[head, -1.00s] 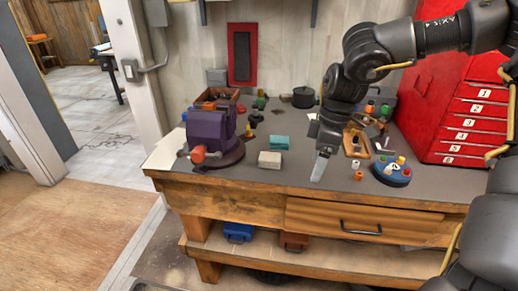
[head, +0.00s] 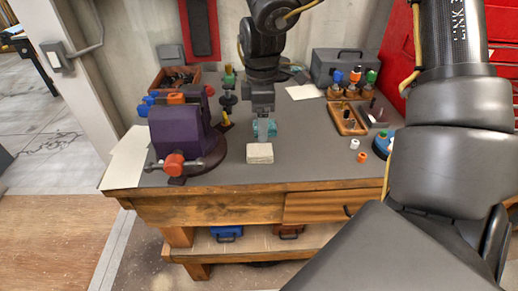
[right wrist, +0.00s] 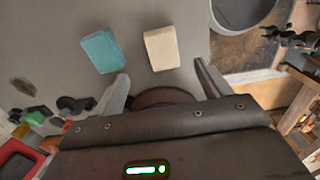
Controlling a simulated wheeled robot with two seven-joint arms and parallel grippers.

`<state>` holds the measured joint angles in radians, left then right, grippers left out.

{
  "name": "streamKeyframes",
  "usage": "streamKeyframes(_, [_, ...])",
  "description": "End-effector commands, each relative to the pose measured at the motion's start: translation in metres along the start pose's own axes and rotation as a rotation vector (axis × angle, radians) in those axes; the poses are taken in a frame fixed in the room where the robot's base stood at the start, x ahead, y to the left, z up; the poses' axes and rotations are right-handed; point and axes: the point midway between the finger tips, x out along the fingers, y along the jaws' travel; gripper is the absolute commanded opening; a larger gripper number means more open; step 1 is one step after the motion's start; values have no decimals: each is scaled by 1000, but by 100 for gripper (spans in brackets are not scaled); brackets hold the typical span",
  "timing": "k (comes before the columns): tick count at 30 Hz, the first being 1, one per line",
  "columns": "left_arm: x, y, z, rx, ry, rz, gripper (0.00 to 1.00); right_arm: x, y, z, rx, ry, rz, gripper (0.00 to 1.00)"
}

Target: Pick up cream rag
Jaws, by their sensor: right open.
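The cream rag (head: 260,153) lies as a folded block on the grey workbench top, near its front edge. In the right wrist view the cream rag (right wrist: 161,48) is ahead of the open fingers, roughly between their lines. My right gripper (head: 263,128) reaches down from above, just behind the cream rag in the head view. In the right wrist view the right gripper (right wrist: 163,84) is open with nothing between its fingers. A teal rag (right wrist: 101,52) lies beside the cream one, and the gripper partly hides it in the head view. My left gripper is out of view.
A purple vise (head: 180,135) stands left of the cream rag on the workbench (head: 225,177). To the right are a wooden holder (head: 347,119), a white cup-like piece (head: 355,144) and a grey toolbox (head: 343,66). The bench top around the cream rag's right side is clear.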

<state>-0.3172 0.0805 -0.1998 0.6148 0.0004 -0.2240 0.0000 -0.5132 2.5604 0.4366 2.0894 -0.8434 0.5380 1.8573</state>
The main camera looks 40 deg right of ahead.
Motion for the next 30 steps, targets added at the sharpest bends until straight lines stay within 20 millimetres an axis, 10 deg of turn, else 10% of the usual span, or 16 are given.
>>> streamKeyframes(12, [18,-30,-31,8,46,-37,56,40,-2,0,-1,-1,-2,76])
streamKeyframes(30, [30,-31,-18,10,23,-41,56,82,-7,-3,1,1,0,76])
